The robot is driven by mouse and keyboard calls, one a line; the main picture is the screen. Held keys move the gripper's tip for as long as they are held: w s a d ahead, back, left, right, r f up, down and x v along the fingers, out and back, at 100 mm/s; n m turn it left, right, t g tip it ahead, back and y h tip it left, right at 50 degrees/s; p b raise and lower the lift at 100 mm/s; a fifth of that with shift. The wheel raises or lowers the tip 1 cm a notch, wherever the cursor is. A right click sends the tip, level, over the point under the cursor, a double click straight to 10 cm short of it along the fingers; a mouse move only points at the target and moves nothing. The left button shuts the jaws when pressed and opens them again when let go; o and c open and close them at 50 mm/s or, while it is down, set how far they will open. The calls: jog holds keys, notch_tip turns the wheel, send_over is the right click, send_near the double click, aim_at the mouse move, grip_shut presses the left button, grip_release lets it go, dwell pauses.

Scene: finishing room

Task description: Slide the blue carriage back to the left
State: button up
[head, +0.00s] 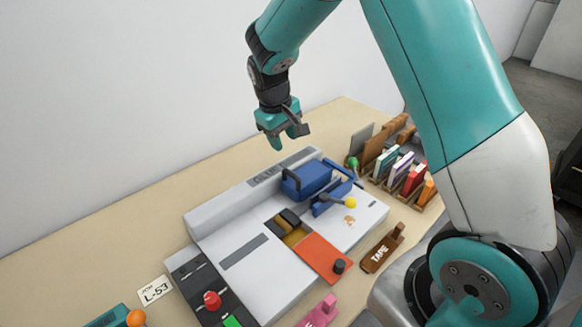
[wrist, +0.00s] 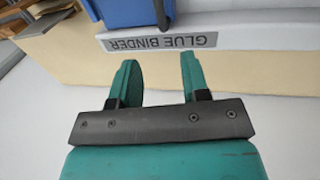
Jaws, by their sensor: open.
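The blue carriage (head: 313,180) sits toward the right end of the grey glue binder (head: 222,217), against its raised back wall. It has a dark handle on its left side and a blue clamp part with a yellow-knobbed lever (head: 350,202) in front. My gripper (head: 287,142) is open and empty, in the air above and behind the carriage, apart from it. In the wrist view my gripper (wrist: 160,75) shows two teal fingers spread apart. Beyond them are the label "GLUE BINDER" and the lower part of the blue carriage (wrist: 130,12).
An orange plate (head: 322,258) with a black knob lies at the binder's front. A control panel (head: 205,290) with a red knob is at left. A brown TAPE block (head: 382,248) and a book rack (head: 395,165) stand at right. The binder bed left of the carriage is mostly clear.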

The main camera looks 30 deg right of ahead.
aim_at(291, 173)
jog(key=f+p, duration=0.1)
jog(key=f, duration=0.3)
jog(key=d+f+p, duration=0.1)
jog(key=f, duration=0.3)
jog(key=d+f+p, duration=0.1)
jog(key=f, duration=0.3)
jog(key=shift+w+d, duration=0.15)
jog(key=shift+w, duration=0.05)
grip_shut()
